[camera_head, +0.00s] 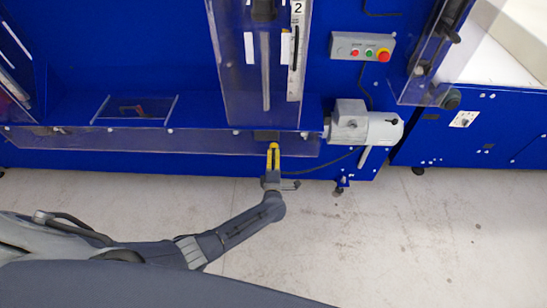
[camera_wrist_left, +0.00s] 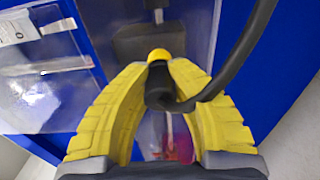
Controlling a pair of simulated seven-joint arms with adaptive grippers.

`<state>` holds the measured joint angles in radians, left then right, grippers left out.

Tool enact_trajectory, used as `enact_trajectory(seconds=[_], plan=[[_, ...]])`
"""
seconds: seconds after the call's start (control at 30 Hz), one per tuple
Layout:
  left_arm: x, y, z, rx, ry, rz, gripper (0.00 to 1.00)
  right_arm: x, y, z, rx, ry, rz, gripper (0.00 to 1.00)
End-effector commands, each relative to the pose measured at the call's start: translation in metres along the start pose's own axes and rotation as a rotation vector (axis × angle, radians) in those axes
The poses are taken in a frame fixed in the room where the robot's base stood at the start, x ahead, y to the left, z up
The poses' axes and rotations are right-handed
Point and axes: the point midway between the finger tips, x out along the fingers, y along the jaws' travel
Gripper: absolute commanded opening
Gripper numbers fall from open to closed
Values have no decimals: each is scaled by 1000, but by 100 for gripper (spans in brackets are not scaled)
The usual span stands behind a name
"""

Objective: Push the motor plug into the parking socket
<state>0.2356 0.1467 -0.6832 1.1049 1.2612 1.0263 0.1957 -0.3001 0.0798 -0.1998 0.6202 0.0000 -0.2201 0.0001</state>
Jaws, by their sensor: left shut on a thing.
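My left gripper (camera_head: 273,148) reaches up to the lower front of the blue machine, with its yellow fingers pointing at the machine. In the left wrist view the gripper (camera_wrist_left: 165,72) is shut on the motor plug (camera_wrist_left: 160,90), a black plug. A yellow round part (camera_wrist_left: 160,55) shows at the plug's far end. My right gripper is not in view.
A black cable (camera_wrist_left: 245,50) bends from the plug to the upper right. The grey motor (camera_head: 362,126) sits to the right of the gripper, below a button box (camera_head: 362,48). Clear panels (camera_head: 243,65) stand above the gripper. The floor (camera_head: 400,230) is clear.

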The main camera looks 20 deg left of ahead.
Motion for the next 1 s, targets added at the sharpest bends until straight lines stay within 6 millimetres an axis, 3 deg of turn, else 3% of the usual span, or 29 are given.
enact_trajectory(seconds=[0.63,0.67,0.7,0.87,1.0], plan=[[11,1,0,1,0,1,0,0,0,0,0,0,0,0],[12,1,0,1,0,0,20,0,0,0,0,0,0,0],[12,1,0,1,0,1,25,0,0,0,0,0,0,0],[11,0,0,1,0,0,44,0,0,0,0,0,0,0],[11,0,0,0,0,0,44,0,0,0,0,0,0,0]])
